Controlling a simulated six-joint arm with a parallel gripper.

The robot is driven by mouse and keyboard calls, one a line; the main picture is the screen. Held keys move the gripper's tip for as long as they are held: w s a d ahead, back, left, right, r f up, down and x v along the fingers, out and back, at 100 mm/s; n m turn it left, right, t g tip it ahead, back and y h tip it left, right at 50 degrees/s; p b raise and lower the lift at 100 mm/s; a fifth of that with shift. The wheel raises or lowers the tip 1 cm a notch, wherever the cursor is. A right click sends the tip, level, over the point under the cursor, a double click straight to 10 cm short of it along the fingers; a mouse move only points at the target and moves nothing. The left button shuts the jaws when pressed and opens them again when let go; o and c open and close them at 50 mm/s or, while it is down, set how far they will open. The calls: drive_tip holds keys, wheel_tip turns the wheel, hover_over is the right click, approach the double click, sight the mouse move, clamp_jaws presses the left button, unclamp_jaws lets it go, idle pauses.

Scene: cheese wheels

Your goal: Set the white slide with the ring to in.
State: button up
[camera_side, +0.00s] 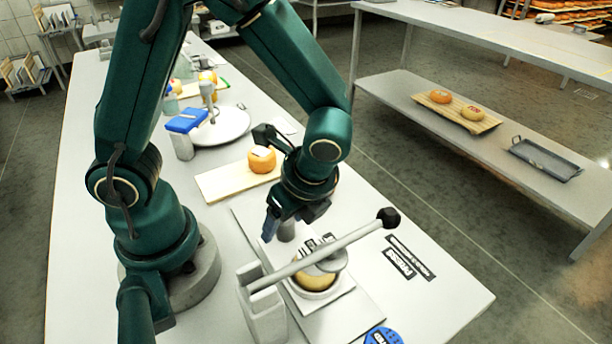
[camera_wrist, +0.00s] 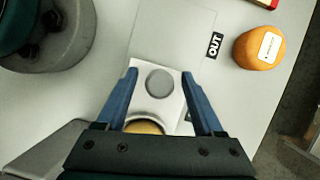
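The white slide (camera_wrist: 166,103) lies on a grey base plate in the wrist view. An OUT label (camera_wrist: 214,46) lies beside the base plate, beyond the knob; a second label by the right finger is mostly hidden.
The press lever (camera_side: 340,241) with a black ball crosses above the ring, near my gripper. An orange cheese (camera_side: 262,160) sits on a wooden board (camera_side: 217,183) behind. A white turntable (camera_side: 226,127) and a blue-topped container (camera_side: 184,132) stand farther back.

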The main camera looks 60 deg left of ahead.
drive_tip(key=shift+v, duration=2.55)
